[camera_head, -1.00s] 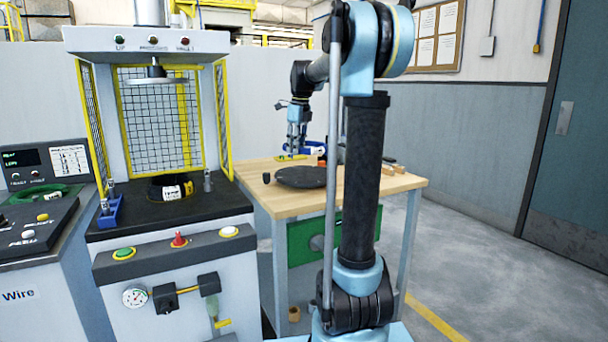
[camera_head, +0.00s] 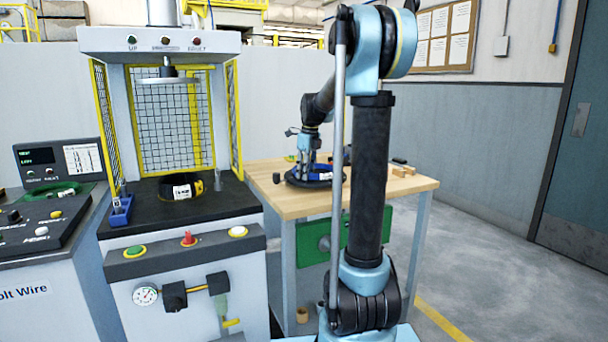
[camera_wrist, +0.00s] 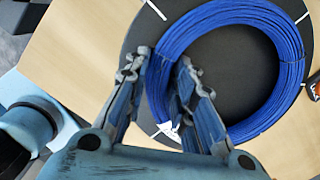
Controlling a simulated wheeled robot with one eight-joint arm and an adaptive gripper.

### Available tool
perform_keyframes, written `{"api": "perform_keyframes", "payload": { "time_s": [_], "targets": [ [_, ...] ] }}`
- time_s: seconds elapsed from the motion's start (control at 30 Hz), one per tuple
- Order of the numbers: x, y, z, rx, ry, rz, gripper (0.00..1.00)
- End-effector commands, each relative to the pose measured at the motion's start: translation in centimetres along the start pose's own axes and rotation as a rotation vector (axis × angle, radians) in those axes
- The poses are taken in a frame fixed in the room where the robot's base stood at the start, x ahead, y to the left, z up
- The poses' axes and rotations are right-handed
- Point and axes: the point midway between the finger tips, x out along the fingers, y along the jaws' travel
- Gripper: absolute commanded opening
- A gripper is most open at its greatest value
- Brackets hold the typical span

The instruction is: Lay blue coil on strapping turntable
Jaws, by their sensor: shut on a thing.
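My gripper (camera_wrist: 168,62) is shut on the coil's left side, one finger outside the ring and one inside. The dark round turntable (camera_wrist: 225,65) shows under and inside the coil. In the head view, the coil (camera_head: 322,177) is at the turntable (camera_head: 297,182), and my gripper (camera_head: 305,176) is above its left part. I cannot tell whether the coil touches the turntable.
The turntable stands on a wooden table (camera_head: 405,184). Small wooden blocks (camera_head: 403,171) lie at the table's right. A press (camera_head: 180,240) with a black coil (camera_head: 183,187) and a blue holder (camera_head: 121,211) stands left. My arm hides part of the table.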

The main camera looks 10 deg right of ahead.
Motion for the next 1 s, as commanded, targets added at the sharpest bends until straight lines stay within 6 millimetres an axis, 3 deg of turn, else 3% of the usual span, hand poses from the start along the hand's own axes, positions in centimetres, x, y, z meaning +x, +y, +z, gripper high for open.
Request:
{"api": "perform_keyframes", "payload": {
  "time_s": [0.2,0.23,0.3,0.73,1.0],
  "targets": [
    [0.1,0.0,0.0,0.001,0.0,0.0,0.0],
    [0.2,0.0,0.0,0.001,0.0,0.001,0.3],
    [0.1,0.0,0.0,0.001,0.0,0.001,0.43],
    [-0.4,0.0,0.0,0.0,0.0,0.0,0.43],
    [-4.5,0.0,0.0,0.0,0.0,0.0,0.43]
  ]
}}
